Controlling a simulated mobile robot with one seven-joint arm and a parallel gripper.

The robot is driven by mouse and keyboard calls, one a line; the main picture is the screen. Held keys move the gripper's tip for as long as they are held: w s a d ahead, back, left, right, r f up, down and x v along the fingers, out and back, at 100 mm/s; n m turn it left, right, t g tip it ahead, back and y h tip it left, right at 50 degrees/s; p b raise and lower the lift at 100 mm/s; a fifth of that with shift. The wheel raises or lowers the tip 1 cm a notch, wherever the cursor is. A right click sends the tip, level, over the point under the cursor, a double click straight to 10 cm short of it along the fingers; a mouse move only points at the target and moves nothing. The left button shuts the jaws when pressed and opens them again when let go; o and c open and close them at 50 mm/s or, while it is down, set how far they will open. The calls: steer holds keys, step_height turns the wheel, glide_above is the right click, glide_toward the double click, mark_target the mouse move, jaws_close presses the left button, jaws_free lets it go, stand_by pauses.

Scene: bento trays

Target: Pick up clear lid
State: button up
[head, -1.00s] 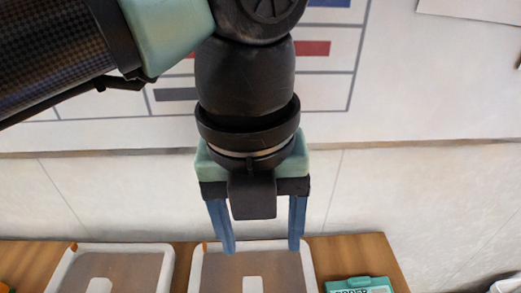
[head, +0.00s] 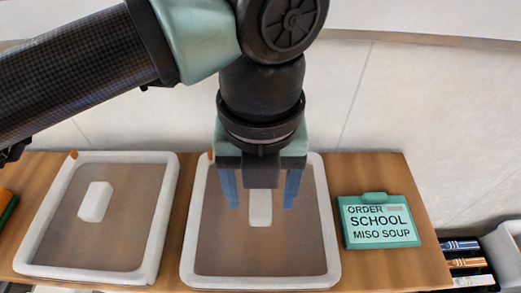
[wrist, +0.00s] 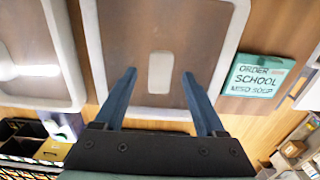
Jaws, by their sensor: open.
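Two clear lids with white rims lie side by side on a wooden counter: a right lid (head: 332,240) and a left lid (head: 163,215). Each has a white block-like handle, the right one (head: 260,217) and the left one (head: 95,201). My gripper (head: 260,206) is open, its two blue fingers pointing down over the right lid, either side of its handle. In the wrist view the right lid's handle (wrist: 161,75) shows between the fingertips (wrist: 159,73), with nothing gripped. I cannot tell how far the tips are above the lid.
A teal order sign (head: 380,221) reading "SCHOOL MISO SOUP" lies right of the right lid. Small orange tabs (head: 73,154) show at the lids' far left corners. Bins with dark, orange and white items (head: 466,262) stand off the counter's right end.

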steer(key=shift+f, duration=0.55)
steer(key=shift+r, duration=0.1)
jaws_close()
